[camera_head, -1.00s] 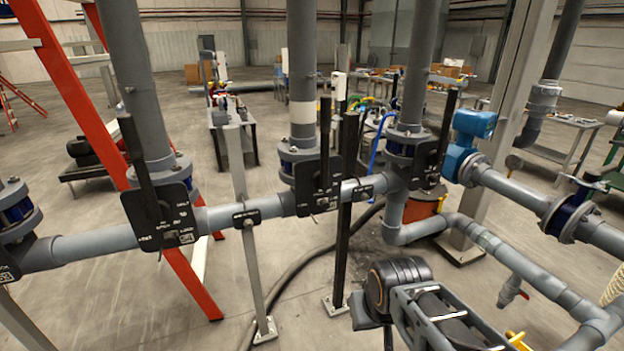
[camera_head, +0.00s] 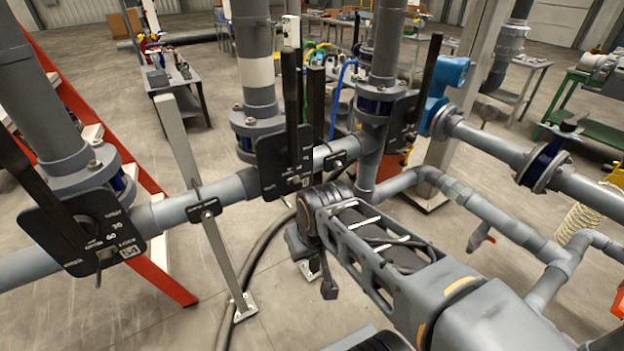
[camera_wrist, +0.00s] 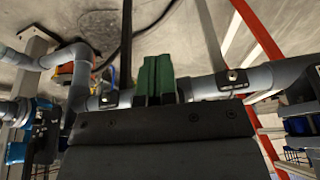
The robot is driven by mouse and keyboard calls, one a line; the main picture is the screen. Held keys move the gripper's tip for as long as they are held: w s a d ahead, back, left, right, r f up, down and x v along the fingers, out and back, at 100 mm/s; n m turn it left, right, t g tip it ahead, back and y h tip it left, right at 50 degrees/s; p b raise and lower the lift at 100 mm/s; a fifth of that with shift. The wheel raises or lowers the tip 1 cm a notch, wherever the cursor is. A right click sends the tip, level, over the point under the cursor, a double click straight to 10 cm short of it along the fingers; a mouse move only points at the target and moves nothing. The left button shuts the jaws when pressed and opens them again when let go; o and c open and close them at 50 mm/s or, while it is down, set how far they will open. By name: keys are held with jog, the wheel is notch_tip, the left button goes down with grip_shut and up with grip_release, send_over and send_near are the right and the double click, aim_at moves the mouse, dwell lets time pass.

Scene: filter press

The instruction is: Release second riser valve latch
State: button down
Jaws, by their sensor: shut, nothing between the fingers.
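Three grey risers stand along a pipe, each with a black valve plate and a long black handle. The left plate (camera_head: 85,232), with scale markings, has its handle (camera_head: 38,190) slanting up left. The middle plate (camera_head: 284,162) has its handle (camera_head: 291,95) nearly upright. The right plate (camera_head: 402,118) has its handle (camera_head: 431,75) leaning slightly right. I cannot tell which riser counts as second, and no latch shows clearly. My gripper (camera_wrist: 157,74) shows green fingers, shut and empty, beside the grey pipe (camera_wrist: 205,86) in the wrist view. Touching or apart is unclear.
A black post (camera_head: 315,105) stands close to the middle handle. A grey post (camera_head: 192,165) clamps the pipe between left and middle plates. A red frame (camera_head: 158,280) stands behind the left riser. Pipework (camera_head: 490,240) runs at right, and floor is open at lower left.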

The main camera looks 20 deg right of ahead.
jog(key=w+d+r+m+y+p, duration=0.1)
jog(key=w+d+m+y+p, duration=0.25)
jog(key=w+d+y, duration=0.65)
jog(key=w+d+m+t+y, duration=0.1)
jog(key=w+d+t, duration=0.1)
jog(key=d, duration=0.4)
jog(key=w+d+m+t+y, duration=0.1)
jog(key=w+d+t, duration=0.1)
jog(key=d+t, duration=0.2)
jog(key=shift+w+d+r, duration=0.4)
jog(key=shift+d, duration=0.7)
jog(key=shift+w+a, duration=0.1)
jog(key=p, duration=0.3)
send_near(298, 177)
jog(key=w, duration=0.3)
jog(key=a+p, duration=0.1)
jog(key=a+f, duration=0.1)
jog(key=a, duration=0.1)
jog(key=shift+s+a+p, duration=0.2)
jog(key=shift+a+p, duration=0.1)
jog(key=shift+p, duration=0.05)
jog(key=shift+s+a+f, duration=0.1)
jog(key=shift+a+f, duration=0.25)
jog(key=shift+a, duration=0.3)
